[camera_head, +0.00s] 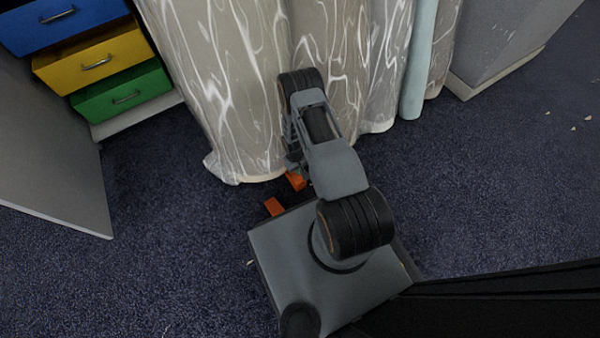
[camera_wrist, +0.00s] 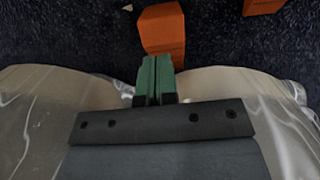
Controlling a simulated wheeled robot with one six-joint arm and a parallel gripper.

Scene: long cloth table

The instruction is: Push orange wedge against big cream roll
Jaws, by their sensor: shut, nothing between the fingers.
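Two orange blocks lie on the dark blue carpet near the hem of the table's cloth. The nearer orange block (camera_wrist: 162,28) is just beyond my gripper (camera_wrist: 158,62); it also shows in the head view (camera_head: 296,181), partly hidden by my arm. I cannot tell whether the fingertips touch it. The other orange block (camera_head: 274,206) lies apart from it and is cut by the top edge of the wrist view (camera_wrist: 263,5). I cannot tell which one is the wedge. My gripper's green fingers are shut and empty. I can make out no big cream roll.
The pale patterned cloth (camera_head: 240,90) hangs to the floor around my gripper. A cabinet with blue, yellow and green drawers (camera_head: 122,97) stands at left. A grey box (camera_head: 500,45) stands at right. Small pale chips (camera_head: 574,128) lie at far right. Open carpet (camera_head: 480,180) lies at right.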

